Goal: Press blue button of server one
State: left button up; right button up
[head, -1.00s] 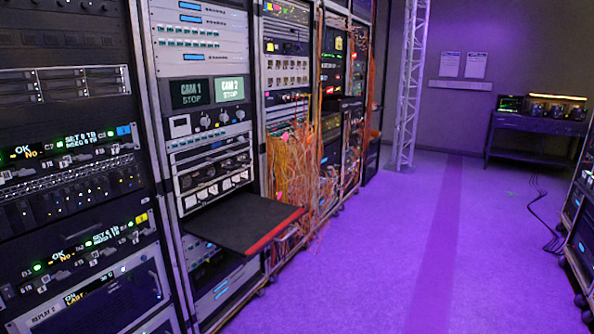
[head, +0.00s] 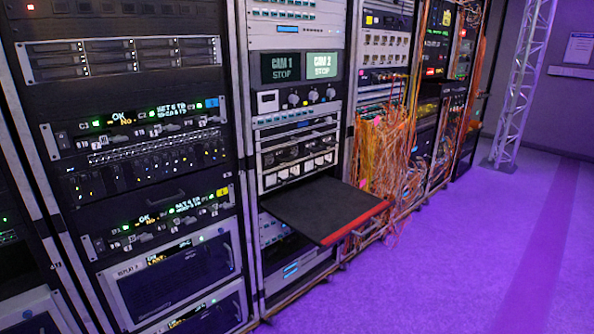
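In the head view, the near rack on the left holds two similar server units with small green-lit displays. The upper unit (head: 130,124) has a small blue square (head: 211,103) at the right end of its front. The lower unit (head: 160,219) has a small yellow square (head: 222,191) in the same place. Any marking on the squares is too small to read, so I cannot tell for sure which unit is server one. Neither of my grippers is in view.
A black shelf with a red front edge (head: 357,222) sticks out from the middle rack into the aisle. Orange cables (head: 388,150) hang loose from the rack beyond it. A truss column (head: 522,85) stands at the back. The purple floor (head: 450,270) on the right is clear.

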aim_at(27, 314)
jog(key=u, duration=1.45)
